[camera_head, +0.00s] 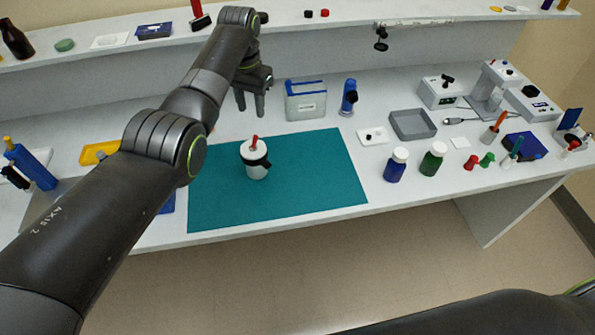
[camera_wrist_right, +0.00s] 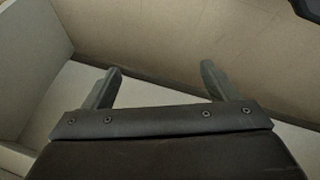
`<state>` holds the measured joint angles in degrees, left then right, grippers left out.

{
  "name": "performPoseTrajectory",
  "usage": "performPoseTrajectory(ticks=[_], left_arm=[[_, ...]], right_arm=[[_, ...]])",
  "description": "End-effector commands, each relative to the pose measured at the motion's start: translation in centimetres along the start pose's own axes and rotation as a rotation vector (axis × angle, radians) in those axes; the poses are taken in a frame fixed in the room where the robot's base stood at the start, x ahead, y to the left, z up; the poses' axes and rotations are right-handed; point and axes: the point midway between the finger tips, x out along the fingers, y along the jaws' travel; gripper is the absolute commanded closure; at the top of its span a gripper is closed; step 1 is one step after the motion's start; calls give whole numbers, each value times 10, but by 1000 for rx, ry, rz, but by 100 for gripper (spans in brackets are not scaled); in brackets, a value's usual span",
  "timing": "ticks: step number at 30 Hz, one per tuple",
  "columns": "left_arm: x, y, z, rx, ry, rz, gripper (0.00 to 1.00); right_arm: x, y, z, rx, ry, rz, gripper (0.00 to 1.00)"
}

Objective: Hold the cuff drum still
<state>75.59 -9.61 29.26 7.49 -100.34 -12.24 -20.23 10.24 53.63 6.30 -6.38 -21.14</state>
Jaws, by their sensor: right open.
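What looks like the cuff drum (camera_head: 256,169) is a small white cylinder with a black part at its side and a red piece on top. It stands upright on the teal mat (camera_head: 310,180) in the head view. My left gripper (camera_head: 251,108) points down behind the drum, apart from it, with its fingers spread and nothing between them. My right gripper (camera_wrist_right: 160,80) shows in the right wrist view, open and empty, with only bare floor and pale panels beyond it. The drum is not in the right wrist view.
A white-and-blue box (camera_head: 305,103) and a blue upright device (camera_head: 348,98) stand behind the mat. A blue bottle (camera_head: 395,168) and a green bottle (camera_head: 433,162) stand right of it. A grey tray (camera_head: 412,124) lies further back. The mat around the drum is clear.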

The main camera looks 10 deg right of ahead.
Motion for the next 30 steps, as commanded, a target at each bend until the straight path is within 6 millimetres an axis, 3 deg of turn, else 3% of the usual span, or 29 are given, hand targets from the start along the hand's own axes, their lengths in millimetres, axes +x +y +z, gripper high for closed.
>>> performPoseTrajectory(ticks=[3, 8, 15, 21, 30], left_arm=[[0, -1, 0, -1, 0, 0, 64], [0, -1, 0, -1, 0, 0, 64], [0, -1, 0, -1, 1, 0, 64], [0, -1, 0, -1, 1, 0, 64], [0, -1, 0, -1, 1, 0, 64]], right_arm=[[-13, 43, -50, -144, 147, 79, 19], [-44, 88, -115, -342, 324, 201, 19], [-118, 135, -218, -663, 580, 446, 19], [-183, 138, -306, -991, 769, 740, 19], [-213, 103, -374, -1319, 892, 994, 19]])
